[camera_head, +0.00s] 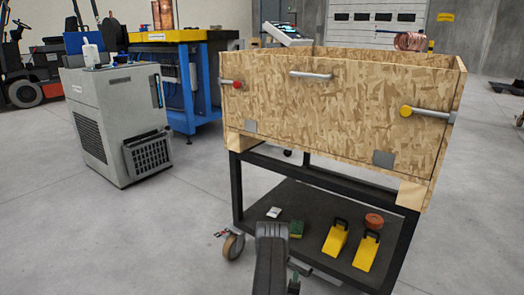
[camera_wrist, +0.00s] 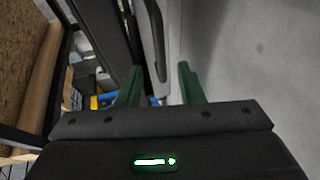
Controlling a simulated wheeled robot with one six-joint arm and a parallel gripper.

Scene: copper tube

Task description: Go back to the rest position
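My gripper (camera_wrist: 159,84) shows in the wrist view as two green fingers spread apart. It is open, with nothing held between the fingers. A grey and black upright part lies beyond the gap; I cannot tell what it is. In the head view a dark part of my arm (camera_head: 271,258) stands in front of the cart's lower shelf. My gripper's fingers cannot be made out clearly there.
A wooden crate (camera_head: 330,110) with a front panel and handles stands on a black wheeled cart (camera_head: 317,204), close ahead. Its lower shelf holds yellow wedges (camera_head: 336,239). A grey machine (camera_head: 115,120) and blue workbench (camera_head: 206,90) stand left. Floor at lower left is clear.

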